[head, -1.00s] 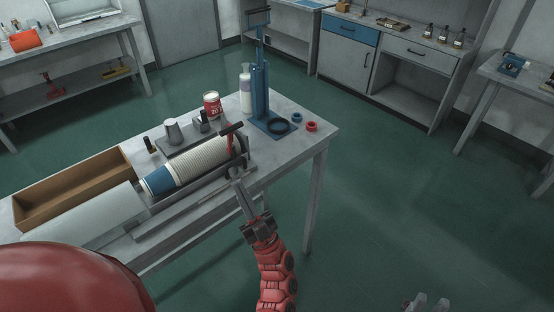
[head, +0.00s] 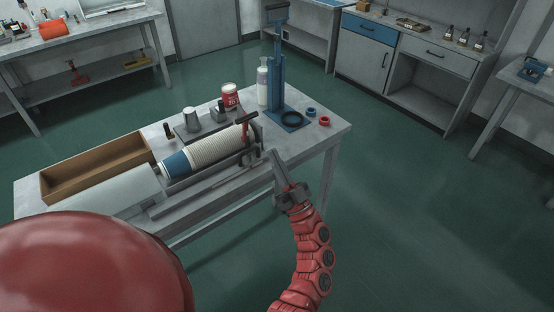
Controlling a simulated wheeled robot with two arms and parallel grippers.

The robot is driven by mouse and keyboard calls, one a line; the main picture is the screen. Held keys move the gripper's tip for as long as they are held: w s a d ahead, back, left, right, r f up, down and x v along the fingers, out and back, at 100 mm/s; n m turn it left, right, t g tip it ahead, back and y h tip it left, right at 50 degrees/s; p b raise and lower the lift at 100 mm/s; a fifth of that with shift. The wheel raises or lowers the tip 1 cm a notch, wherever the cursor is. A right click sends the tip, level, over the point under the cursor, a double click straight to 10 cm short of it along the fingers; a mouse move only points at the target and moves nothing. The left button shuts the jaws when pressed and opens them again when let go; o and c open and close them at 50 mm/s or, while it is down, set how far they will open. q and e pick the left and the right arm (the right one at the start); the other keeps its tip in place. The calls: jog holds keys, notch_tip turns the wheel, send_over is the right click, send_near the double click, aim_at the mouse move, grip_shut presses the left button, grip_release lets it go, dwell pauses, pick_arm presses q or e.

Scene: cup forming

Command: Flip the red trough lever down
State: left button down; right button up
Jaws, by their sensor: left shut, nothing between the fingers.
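The red trough lever (head: 244,132) stands upright at the right end of the trough, with a dark crossbar handle on top. The trough (head: 207,172) holds a row of nested white paper cups (head: 213,147) lying on their side, with a blue cup (head: 176,165) at the left end. My left gripper (head: 268,154) is shut and empty. Its fingertips show just right of and below the lever, apart from it in the picture. The lever's foot is partly hidden among dark fittings. My right gripper is not in view.
A wooden box (head: 97,167) lies at the left. The floor right of the table is clear.

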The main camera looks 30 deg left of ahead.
aim_at(246, 130)
pick_arm(q)
jog(key=w+a+r+p, duration=0.3)
jog(key=a+r, duration=0.1)
jog(key=a, duration=0.3)
jog(key=shift+a, duration=0.4)
jog(key=shift+w+r, duration=0.1)
